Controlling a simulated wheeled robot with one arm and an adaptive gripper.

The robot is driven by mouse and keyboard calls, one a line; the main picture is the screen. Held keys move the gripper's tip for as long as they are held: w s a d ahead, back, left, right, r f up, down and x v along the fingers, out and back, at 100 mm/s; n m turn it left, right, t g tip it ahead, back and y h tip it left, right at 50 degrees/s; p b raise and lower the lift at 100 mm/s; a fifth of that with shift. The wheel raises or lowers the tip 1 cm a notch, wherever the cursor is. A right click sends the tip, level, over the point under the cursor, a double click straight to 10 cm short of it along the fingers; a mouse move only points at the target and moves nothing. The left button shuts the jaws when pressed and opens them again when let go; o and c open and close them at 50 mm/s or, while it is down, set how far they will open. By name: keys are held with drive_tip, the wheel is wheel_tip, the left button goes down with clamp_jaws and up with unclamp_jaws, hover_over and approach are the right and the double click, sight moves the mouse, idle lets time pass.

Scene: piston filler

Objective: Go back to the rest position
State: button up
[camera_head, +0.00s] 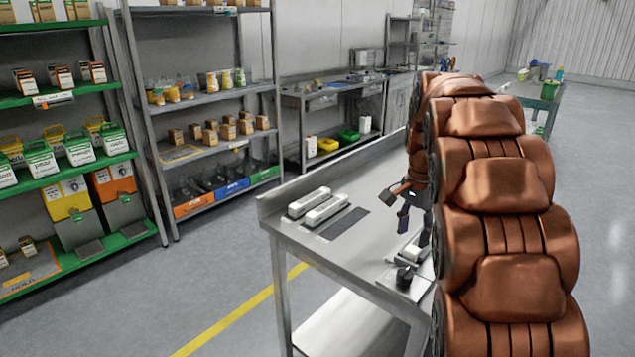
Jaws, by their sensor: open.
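My copper arm fills the right side of the head view and reaches down over a steel workbench (341,257). My gripper (396,208) is partly hidden beside the arm, above the bench. Its dark fingers are apart, and I see nothing between them. Two long pale boxes, a rear one (309,202) and a front one (326,210), lie side by side at the left of the bench. A dark flat strip (344,224) lies next to them. A small device with a black knob (405,277) sits at the bench's right, partly hidden by my arm.
A green shelf rack (85,171) and a grey rack (205,99) with cartons and bins stand at the left. Another steel bench (352,88) is behind. A green table (538,101) stands far right. Grey floor (220,275) with a yellow line is clear at front left.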

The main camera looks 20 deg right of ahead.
drive_tip(key=s+a+r+n+p, duration=0.2)
drive_tip(key=s+a+n+p, duration=0.35)
drive_tip(key=s+a, duration=0.8)
drive_tip(key=s+a+f+n, duration=0.1)
drive_tip(key=s+a+n, duration=0.1)
drive_tip(key=s, duration=0.3)
drive_tip(key=s+a+f+n+g+p, duration=0.1)
drive_tip(key=s+a+n, duration=0.2)
drive_tip(key=s, duration=0.3)
drive_tip(key=s+a+f+n, duration=0.2)
drive_tip(key=s+n, duration=0.2)
drive_tip(key=s, duration=0.2)
drive_tip(key=shift+a+g, duration=0.35)
drive_tip(key=shift+g, duration=0.05)
